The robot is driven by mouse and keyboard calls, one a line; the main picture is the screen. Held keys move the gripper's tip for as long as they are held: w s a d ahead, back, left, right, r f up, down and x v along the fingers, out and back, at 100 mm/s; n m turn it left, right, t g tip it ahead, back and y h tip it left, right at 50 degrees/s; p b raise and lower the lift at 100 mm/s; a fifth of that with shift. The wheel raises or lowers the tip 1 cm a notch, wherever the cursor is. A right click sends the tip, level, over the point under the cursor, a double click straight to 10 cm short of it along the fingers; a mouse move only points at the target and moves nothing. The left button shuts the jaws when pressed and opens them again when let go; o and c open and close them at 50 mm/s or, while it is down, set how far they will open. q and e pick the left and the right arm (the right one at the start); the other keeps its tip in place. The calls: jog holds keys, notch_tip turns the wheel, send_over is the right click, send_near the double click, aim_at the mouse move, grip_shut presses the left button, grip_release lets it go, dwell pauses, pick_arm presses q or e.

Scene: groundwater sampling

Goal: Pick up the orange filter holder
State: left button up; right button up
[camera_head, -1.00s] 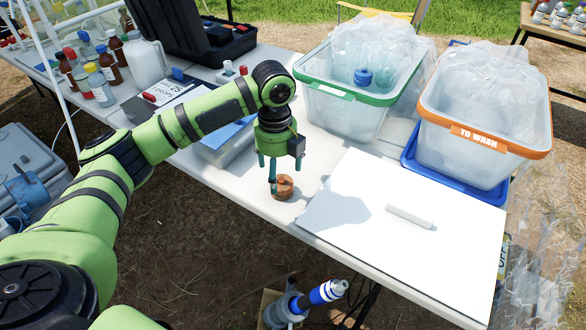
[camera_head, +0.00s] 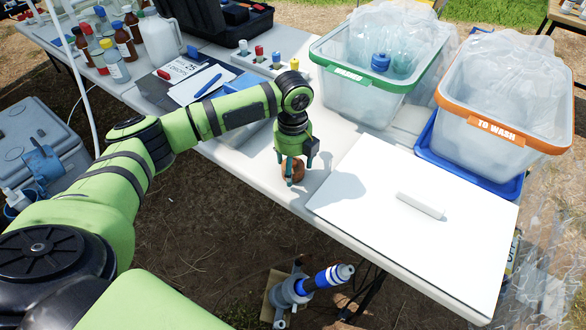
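The orange-brown filter holder (camera_head: 297,175) is a small round piece on the white table, left of the white board. My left gripper (camera_head: 291,172) points down over it from above. Its teal fingers stand apart around the holder and hide part of it. I cannot tell whether the fingers touch or clamp it. The holder appears to be at table level. My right gripper is not in view.
A flat white board (camera_head: 370,218) with a white block (camera_head: 421,205) lies right of the holder. A green-rimmed bin (camera_head: 345,97) and an orange-rimmed "TO WASH" bin (camera_head: 480,150) stand behind. A rack of coloured-cap vials (camera_head: 268,66) is behind my arm. The table's front edge is close.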

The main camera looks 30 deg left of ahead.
pick_arm(q)
jog(key=c, duration=0.6)
